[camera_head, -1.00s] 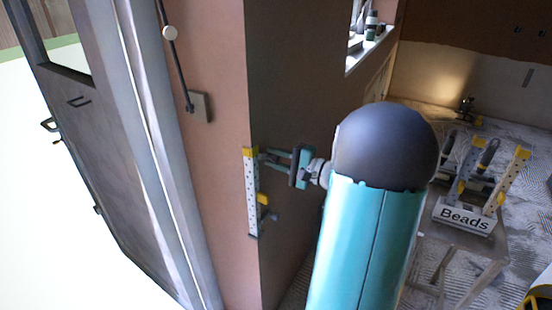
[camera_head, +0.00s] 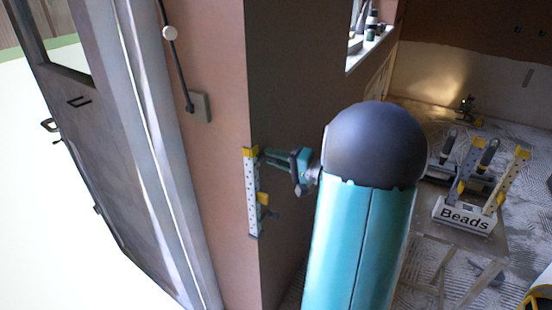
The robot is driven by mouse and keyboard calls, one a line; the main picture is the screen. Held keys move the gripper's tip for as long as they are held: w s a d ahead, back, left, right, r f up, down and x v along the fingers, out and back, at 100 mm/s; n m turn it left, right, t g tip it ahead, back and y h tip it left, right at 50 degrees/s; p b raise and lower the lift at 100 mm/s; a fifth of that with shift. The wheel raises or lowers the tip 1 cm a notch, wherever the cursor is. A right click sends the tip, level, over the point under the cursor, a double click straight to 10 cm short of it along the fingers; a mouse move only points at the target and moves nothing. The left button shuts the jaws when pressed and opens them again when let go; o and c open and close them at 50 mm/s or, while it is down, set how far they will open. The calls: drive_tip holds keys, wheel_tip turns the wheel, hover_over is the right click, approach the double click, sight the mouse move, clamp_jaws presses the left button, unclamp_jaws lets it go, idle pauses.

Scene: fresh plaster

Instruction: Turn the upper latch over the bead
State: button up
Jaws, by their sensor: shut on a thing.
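The bead (camera_head: 252,195) is a pale perforated strip standing upright on the wall's outer corner. A yellow piece, the upper latch (camera_head: 250,152), shows at its top end. A yellow lower latch (camera_head: 263,198) sticks out to the right of the bead further down. My gripper (camera_head: 266,157) reaches in from the right at the height of the bead's top. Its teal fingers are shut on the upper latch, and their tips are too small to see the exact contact. I cannot tell how far the latch lies over the bead.
A bench (camera_head: 445,242) at the right carries a rack marked Beads (camera_head: 463,214) with more strips in it. A window sill (camera_head: 370,48) with bottles is above.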

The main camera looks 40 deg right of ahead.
drive_tip(key=o, duration=1)
drive_tip(key=v, duration=1.3)
drive_tip(key=shift+s+d, duration=0.1)
drive_tip(key=shift+s, duration=0.3)
